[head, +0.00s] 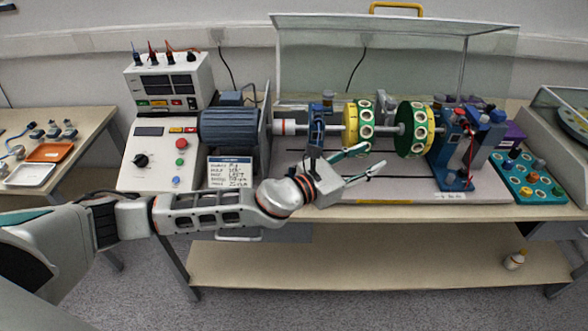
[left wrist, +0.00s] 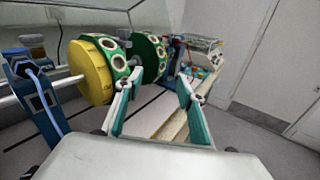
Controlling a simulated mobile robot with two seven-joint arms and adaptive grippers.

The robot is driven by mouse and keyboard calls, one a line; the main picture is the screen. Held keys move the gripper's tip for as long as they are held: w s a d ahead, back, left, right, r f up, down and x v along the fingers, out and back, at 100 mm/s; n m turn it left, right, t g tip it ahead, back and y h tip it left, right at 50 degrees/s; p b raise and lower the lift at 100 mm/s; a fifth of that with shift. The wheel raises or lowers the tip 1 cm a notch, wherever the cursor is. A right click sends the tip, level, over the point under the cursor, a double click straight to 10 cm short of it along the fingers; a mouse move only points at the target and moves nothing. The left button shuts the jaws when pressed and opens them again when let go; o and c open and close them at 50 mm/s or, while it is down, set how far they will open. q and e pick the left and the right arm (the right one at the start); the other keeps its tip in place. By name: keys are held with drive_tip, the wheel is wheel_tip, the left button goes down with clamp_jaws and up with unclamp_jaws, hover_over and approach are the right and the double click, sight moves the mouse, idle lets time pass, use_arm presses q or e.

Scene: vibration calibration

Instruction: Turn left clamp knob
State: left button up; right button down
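The left blue bearing stand (head: 317,128) holds the shaft between the motor and the yellow disc. A small knob-like top piece (head: 327,96) shows at this stand; I cannot tell for certain that it is the clamp knob. My left gripper (head: 375,158) is open and empty, in front of and below the yellow disc (head: 358,127), to the right of the stand. Its spread fingers also show in the left wrist view (left wrist: 160,76). My right gripper is out of view.
A green disc (head: 415,130) and a right blue stand (head: 455,150) are farther along the shaft. The motor (head: 230,130) and control box (head: 158,155) are at left. A clear cover (head: 400,50) stands behind. A teal tray (head: 530,180) sits at right.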

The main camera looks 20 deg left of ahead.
use_arm(q)
drive_tip(key=a+f+n+t+y, duration=0.1)
drive_tip(key=a+f+n+y, duration=0.45)
drive_tip(key=a, duration=0.45)
drive_tip(key=n+g+y, duration=0.1)
drive_tip(key=n+y, duration=0.2)
drive_tip(key=y, duration=0.2)
approach(294, 171)
drive_tip(key=w, duration=0.2)
drive_tip(key=shift+w+f+p, duration=0.1)
drive_tip(key=shift+f+p, duration=0.1)
drive_tip(key=shift+p, duration=0.1)
drive_tip(key=x, duration=0.7)
drive_tip(key=shift+w+d, duration=0.15)
drive_tip(key=shift+c, duration=0.4)
clamp_jaws()
